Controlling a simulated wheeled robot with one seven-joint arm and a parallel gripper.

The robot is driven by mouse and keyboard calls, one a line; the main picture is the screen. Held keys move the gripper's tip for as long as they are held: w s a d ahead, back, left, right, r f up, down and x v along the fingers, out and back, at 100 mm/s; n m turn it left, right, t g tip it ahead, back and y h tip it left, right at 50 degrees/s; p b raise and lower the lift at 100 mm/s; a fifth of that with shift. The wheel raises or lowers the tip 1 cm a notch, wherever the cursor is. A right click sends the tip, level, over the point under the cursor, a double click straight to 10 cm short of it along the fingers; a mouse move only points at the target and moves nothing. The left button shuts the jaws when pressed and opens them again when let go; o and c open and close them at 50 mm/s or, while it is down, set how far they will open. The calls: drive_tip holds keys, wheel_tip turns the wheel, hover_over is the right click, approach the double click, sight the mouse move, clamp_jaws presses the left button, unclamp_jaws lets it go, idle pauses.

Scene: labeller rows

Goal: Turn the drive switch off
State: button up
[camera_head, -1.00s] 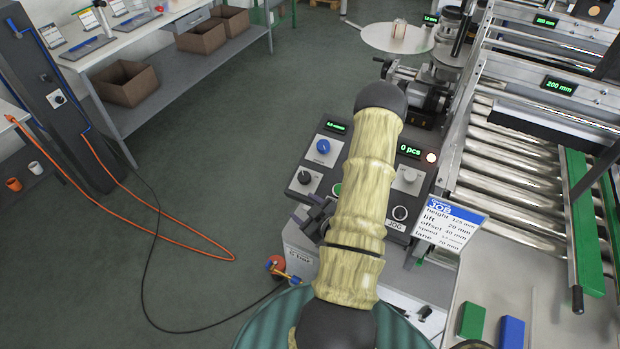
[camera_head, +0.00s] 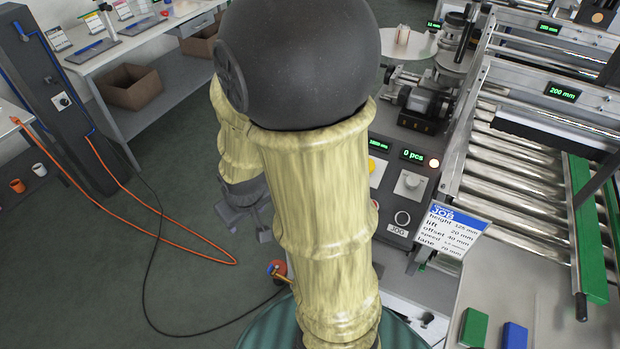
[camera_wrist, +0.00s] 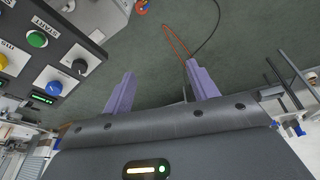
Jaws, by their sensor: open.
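The control panel (camera_head: 420,165) is partly hidden behind my arm in the head view, which covers its left knobs. In the wrist view, the panel (camera_wrist: 60,28) shows a black rotary knob (camera_wrist: 80,66), a blue knob (camera_wrist: 55,88) and a green button (camera_wrist: 37,39). I cannot read which of these is the drive switch. The black knob's plate has small lettering that is too small to read. My gripper (camera_wrist: 160,70) is open and empty, its fingers pointing over the floor, apart from the panel. The gripper also shows in the head view (camera_head: 250,218), left of the panel.
A grey column (camera_head: 62,100) with another switch stands at the left, with an orange hose (camera_head: 190,247) on the floor. The roller conveyor (camera_head: 510,170) is at the right. A job card (camera_head: 450,230) stands beside the panel.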

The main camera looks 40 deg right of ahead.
drive_tip(key=shift+m+g+y, duration=0.3)
drive_tip(key=shift+g, duration=0.2)
drive_tip(key=s+a+r, duration=0.2)
drive_tip(key=s+a, duration=0.1)
drive_tip(key=shift+s+a+r, duration=0.1)
drive_tip(key=shift+a+r, duration=0.15)
drive_tip(key=c, duration=0.5)
drive_tip(key=shift+d, duration=0.25)
drive_tip(key=shift+f, duration=0.1)
